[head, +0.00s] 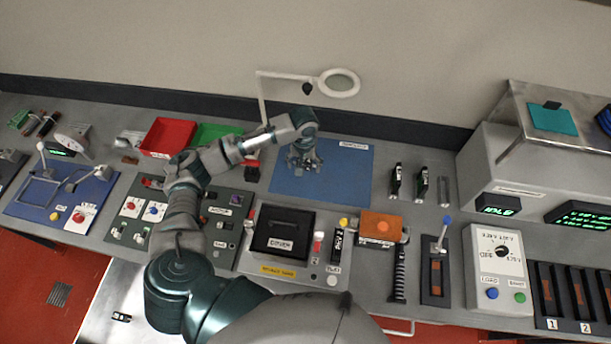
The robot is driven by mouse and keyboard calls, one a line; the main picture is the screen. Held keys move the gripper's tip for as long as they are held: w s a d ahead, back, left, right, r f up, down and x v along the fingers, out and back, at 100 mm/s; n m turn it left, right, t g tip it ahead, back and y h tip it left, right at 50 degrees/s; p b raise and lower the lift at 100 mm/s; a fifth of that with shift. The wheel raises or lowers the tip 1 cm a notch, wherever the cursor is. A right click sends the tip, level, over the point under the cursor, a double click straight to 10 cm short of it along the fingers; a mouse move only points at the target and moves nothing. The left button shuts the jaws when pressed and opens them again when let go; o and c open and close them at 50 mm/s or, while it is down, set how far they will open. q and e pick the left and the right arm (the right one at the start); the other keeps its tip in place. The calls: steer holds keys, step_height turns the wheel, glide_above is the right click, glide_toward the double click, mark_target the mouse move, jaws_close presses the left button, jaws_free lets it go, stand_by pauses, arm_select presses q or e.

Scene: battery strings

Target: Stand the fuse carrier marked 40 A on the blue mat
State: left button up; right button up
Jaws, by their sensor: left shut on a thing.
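The blue mat (340,188) lies flat at the back middle of the bench, with a white label at its top right corner. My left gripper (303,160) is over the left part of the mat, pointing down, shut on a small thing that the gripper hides. I cannot tell whether that thing touches the mat, nor read any marking on it. Two upright dark carriers, one nearer the mat (396,181) and one farther right (421,184), stand right of the mat; their ratings are too small to read. My right gripper is not in view.
A magnifier lamp (340,84) stands behind the mat. Red (167,137) and green (215,133) trays lie to the left. A grey upright piece (443,192) stands beside the dark carriers. A black cover (283,235) is in front. The mat's right part is clear.

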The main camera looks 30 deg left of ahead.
arm_select(q)
steer(key=f, duration=0.1)
steer(key=a+f, duration=0.1)
steer(key=f, duration=0.3)
steer(key=shift+a+f, duration=0.2)
steer(key=shift+a, duration=0.1)
steer(key=shift+d+f, duration=0.6)
steer(key=shift+f, duration=0.4)
steer(key=shift+d+f, duration=0.6)
steer(key=shift+f, duration=0.35)
steer(key=shift+a+f, duration=0.15)
steer(key=shift+a, duration=0.35)
steer(key=o, duration=1.1)
steer(key=shift+a, duration=0.25)
steer(key=shift+a+f, duration=0.1)
steer(key=shift+a, duration=0.2)
steer(key=shift+d, duration=0.3)
steer(key=shift+d+r, duration=0.3)
steer(key=r, duration=0.6)
steer(key=shift+w+d+r, duration=0.1)
steer(key=shift+d+r, duration=0.15)
step_height(320, 180, up, 4)
glide_above(304, 183)
steer(key=shift+a, duration=0.2)
steer(key=shift+a+r, duration=0.1)
steer(key=shift+r, duration=0.5)
steer(key=shift+d, duration=0.55)
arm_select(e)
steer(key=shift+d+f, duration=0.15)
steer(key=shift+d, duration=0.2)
